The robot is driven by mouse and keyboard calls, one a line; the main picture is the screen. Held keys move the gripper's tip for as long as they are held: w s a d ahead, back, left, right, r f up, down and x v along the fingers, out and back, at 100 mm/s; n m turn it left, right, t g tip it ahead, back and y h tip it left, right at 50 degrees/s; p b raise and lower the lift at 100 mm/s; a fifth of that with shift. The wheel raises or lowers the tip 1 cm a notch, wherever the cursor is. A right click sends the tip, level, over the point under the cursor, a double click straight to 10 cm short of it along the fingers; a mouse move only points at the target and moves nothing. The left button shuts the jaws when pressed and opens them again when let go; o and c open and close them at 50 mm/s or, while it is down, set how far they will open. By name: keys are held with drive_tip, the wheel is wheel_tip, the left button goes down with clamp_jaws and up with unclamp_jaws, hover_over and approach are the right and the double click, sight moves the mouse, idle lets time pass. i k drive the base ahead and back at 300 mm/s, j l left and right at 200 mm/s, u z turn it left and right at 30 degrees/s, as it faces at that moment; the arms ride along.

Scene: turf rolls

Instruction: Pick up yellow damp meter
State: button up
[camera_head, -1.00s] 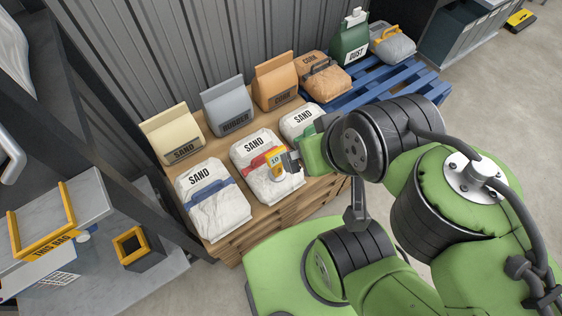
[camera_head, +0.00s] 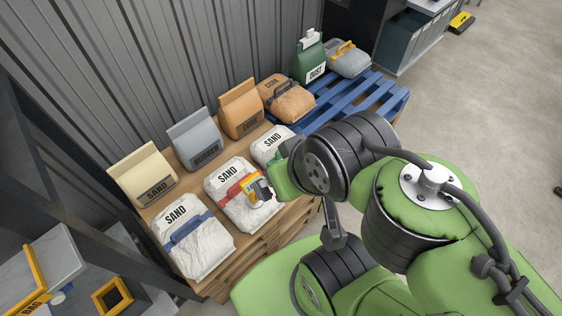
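The yellow damp meter (camera_head: 249,184) is a small yellow device. It shows over the middle white sand bag (camera_head: 233,207), close to the bag's red band. My gripper (camera_head: 261,189) is at the meter, its dark fingers overlapping the meter's right side. The fingers hide the lower part of the meter. I cannot tell whether they are closed on it, or whether the meter rests on the bag or is held above it.
A white sand bag with a blue band (camera_head: 193,240) and a smaller white bag (camera_head: 271,147) flank the middle one. Behind stand a cream sand bag (camera_head: 145,176), a grey rubber bag (camera_head: 194,140) and an orange cork bag (camera_head: 240,109). A blue pallet (camera_head: 378,98) is beyond.

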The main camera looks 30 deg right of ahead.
sight(252, 202)
drive_tip(key=k+u, duration=0.1)
drive_tip(key=u, duration=0.3)
drive_tip(key=k+j+u, duration=0.1)
drive_tip(key=u, duration=0.25)
drive_tip(key=j+u, duration=0.1)
drive_tip(key=u, duration=0.3)
drive_tip(key=k+j+u, duration=0.15)
drive_tip(key=u, duration=0.25)
